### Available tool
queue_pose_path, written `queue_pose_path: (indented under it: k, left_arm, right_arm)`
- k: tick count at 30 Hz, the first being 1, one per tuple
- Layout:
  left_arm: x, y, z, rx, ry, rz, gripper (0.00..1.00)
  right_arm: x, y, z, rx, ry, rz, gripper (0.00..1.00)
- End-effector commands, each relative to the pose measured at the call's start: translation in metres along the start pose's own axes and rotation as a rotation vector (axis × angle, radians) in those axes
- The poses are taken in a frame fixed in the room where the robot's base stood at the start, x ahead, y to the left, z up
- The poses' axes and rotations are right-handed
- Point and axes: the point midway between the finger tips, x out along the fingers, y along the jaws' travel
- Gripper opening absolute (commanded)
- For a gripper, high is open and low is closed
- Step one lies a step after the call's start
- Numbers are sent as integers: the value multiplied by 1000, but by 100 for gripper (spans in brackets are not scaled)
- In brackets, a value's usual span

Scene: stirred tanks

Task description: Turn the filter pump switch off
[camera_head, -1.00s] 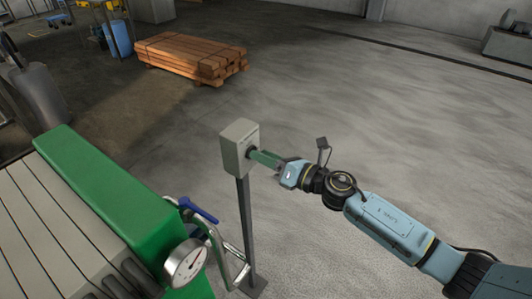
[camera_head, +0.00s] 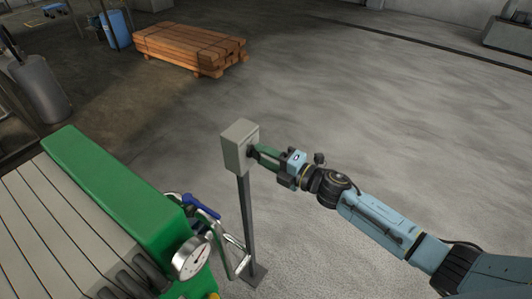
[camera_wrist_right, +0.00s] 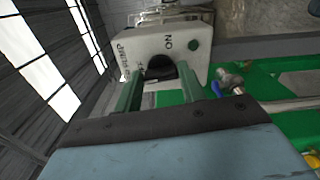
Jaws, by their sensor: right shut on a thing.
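The filter pump switch is a grey box (camera_head: 236,150) on a thin post, right of the green machine. In the right wrist view the box (camera_wrist_right: 150,42) shows tilted, with "ON" and "PUMP" lettering, a green round spot and a dark knob (camera_wrist_right: 161,68). Other lettering by the knob is partly hidden. My right gripper (camera_head: 254,151) reaches the box face from the right. Its green fingers (camera_wrist_right: 160,78) are on either side of the knob and shut on it. The knob's exact angle is hard to tell. My left gripper is not in view.
The green machine (camera_head: 120,170) with a pressure gauge (camera_head: 190,258) and a blue-handled valve (camera_head: 201,206) stands close to the left of the post (camera_head: 246,230). A stack of timber (camera_head: 190,48) lies behind on the floor. The floor on the right is clear.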

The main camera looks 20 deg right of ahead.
Motion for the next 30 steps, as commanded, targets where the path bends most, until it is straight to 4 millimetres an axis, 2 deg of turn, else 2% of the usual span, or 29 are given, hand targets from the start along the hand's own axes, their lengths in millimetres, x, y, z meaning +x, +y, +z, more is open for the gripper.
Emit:
queue_pose_path:
  k: [9,24,25,30]
  left_arm:
    - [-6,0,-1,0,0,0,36]
    - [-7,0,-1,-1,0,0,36]
    - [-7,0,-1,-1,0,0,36]
    - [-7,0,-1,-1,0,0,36]
  right_arm:
    - [0,0,0,106,-1,0,17]
    - [0,-1,0,126,-1,0,17]
    - [0,-1,0,126,-1,0,41]
    - [0,-1,0,124,0,0,62]
